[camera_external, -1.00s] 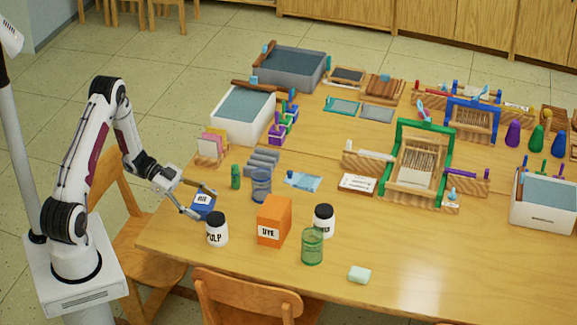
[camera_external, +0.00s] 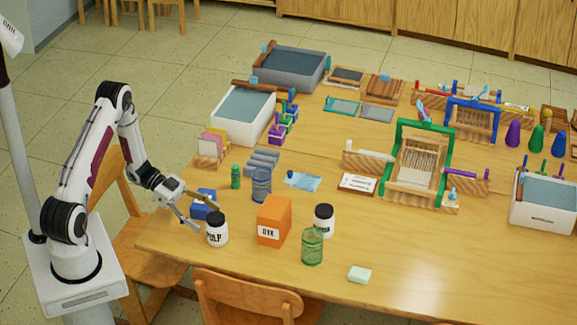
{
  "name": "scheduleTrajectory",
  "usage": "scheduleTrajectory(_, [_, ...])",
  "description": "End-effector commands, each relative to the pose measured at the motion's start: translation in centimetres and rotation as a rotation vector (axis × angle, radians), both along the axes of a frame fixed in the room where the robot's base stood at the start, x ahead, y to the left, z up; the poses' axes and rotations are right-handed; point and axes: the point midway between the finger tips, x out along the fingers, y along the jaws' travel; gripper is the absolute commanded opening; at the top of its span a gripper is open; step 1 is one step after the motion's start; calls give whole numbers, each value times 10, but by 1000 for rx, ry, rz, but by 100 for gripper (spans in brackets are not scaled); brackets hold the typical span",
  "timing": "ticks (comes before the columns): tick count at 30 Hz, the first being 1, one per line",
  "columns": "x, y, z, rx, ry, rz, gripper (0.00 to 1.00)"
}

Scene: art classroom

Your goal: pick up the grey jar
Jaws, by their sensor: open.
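The grey jar (camera_external: 261,186) is a blue-grey cylinder standing upright on the table (camera_external: 440,270), to the right of my gripper. My gripper (camera_external: 208,216) is open, beside a white jar with a black lid (camera_external: 217,234) marked PULP. Its fingers point right and down, close to that jar's lid and in front of a small blue box (camera_external: 197,211). It is apart from the grey jar. Whether a finger touches the white jar or the blue box cannot be told. The fingers partly hide the blue box.
An orange DYE box (camera_external: 274,220) stands in front of the grey jar. Grey rolls (camera_external: 262,162) lie behind it, and a green bottle (camera_external: 236,176) stands to its left. Another black-lidded jar (camera_external: 324,221) and a green glass (camera_external: 312,246) are further right. The front right tabletop is clear.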

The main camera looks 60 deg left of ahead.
Motion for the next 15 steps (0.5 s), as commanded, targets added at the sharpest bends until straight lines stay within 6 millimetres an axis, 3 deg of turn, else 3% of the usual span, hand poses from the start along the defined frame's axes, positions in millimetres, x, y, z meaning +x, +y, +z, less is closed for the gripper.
scheduleTrajectory(15, [3, -7, -2, -1, 1, -1, 66])
